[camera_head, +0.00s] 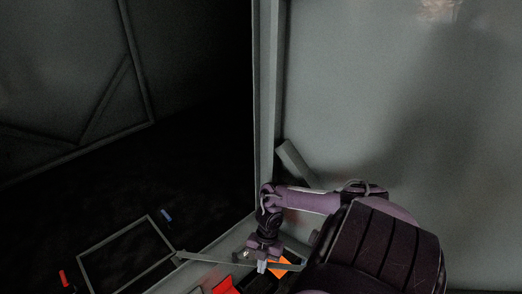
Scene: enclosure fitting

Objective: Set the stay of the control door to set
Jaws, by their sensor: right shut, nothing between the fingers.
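My right gripper (262,266) is low in the middle of the head view, pointing down, with its fingers shut and nothing seen between them. A thin grey bar (215,259), which looks like the stay, runs from a small bracket at its left end rightward to my gripper. It shows again just right of the fingers. Whether the fingers touch it I cannot tell. A dark panel with a diagonal brace (102,100) stands at the upper left; I cannot tell if it is the control door. No set mark is readable. My left gripper is out of view.
A grey upright post (267,100) and a large pale wall panel (350,90) stand behind my right arm. An orange piece (280,266) and a red piece (225,286) lie near the gripper. A pale square outline (97,247) and a small blue item (166,215) lie on the dark floor.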

